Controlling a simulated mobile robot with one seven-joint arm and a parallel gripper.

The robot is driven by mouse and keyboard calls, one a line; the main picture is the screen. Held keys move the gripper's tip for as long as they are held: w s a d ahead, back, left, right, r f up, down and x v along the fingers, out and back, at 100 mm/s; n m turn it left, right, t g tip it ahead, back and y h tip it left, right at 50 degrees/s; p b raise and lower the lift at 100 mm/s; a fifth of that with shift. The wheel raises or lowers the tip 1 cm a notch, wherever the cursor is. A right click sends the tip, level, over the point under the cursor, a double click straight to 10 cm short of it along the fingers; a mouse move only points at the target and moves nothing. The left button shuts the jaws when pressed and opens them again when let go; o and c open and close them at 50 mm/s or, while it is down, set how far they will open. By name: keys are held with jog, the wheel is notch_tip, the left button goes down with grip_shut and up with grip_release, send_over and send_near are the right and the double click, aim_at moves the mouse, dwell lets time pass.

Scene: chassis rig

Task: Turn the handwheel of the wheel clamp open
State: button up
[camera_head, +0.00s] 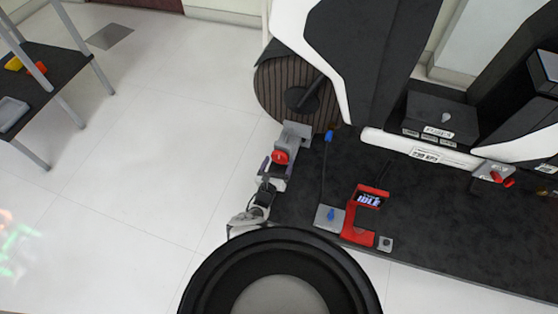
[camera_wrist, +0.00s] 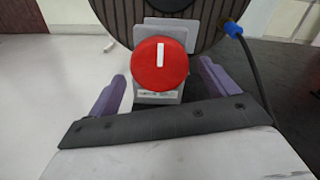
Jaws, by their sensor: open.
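The wheel clamp's red handwheel (camera_wrist: 161,65) has a white bar mark that stands upright in the wrist view. It sits on a grey clamp bracket (camera_wrist: 163,98) with a small label, in front of the dark ribbed wheel (camera_wrist: 117,13). In the head view the handwheel (camera_head: 280,156) is beside the wheel (camera_head: 290,85). My gripper (camera_wrist: 162,85) is open, its two purple fingers apart on the left and right of the bracket, just below the handwheel. I cannot tell whether they touch anything.
A blue-tipped black cable (camera_head: 328,137) and a red stand with a display (camera_head: 363,205) are on the black platform right of the clamp. A black box (camera_head: 438,118) stands farther right. A table (camera_head: 45,75) is at far left. The floor between is clear.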

jog(key=p+v, duration=0.4)
jog(key=v, duration=0.8)
jog(key=shift+s+r+p, duration=0.1)
jog(key=shift+s+p, duration=0.15)
jog(key=shift+p, duration=0.15)
jog(key=shift+w, duration=0.1)
